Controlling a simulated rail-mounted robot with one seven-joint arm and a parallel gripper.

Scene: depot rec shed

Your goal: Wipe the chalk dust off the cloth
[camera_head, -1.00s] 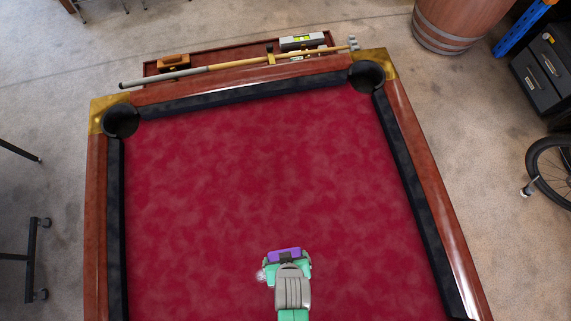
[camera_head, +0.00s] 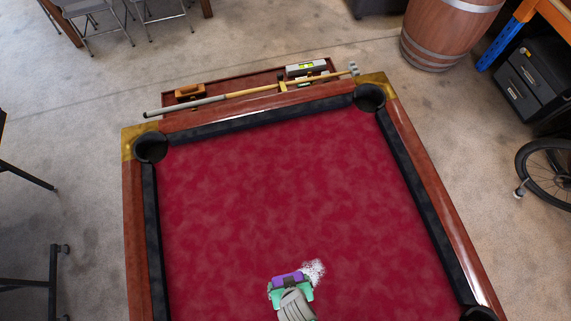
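The red cloth (camera_head: 260,200) covers the table bed and looks mottled with paler patches all over. A small patch of white chalk dust (camera_head: 314,270) lies on it near the bottom centre, just right of my gripper. My gripper (camera_head: 289,286), with mint-green fingers, is low over the cloth at the bottom centre. It is shut on a purple block (camera_head: 286,277), which shows between the fingers. The block's underside is hidden, so I cannot tell whether it touches the cloth.
Wooden rails with dark cushions (camera_head: 412,185) and corner pockets (camera_head: 150,147) frame the cloth. A tray (camera_head: 235,87) beyond the far rail holds a cue (camera_head: 210,101), a brown brush (camera_head: 190,92) and a level (camera_head: 305,68). A barrel (camera_head: 440,35) stands at the back right.

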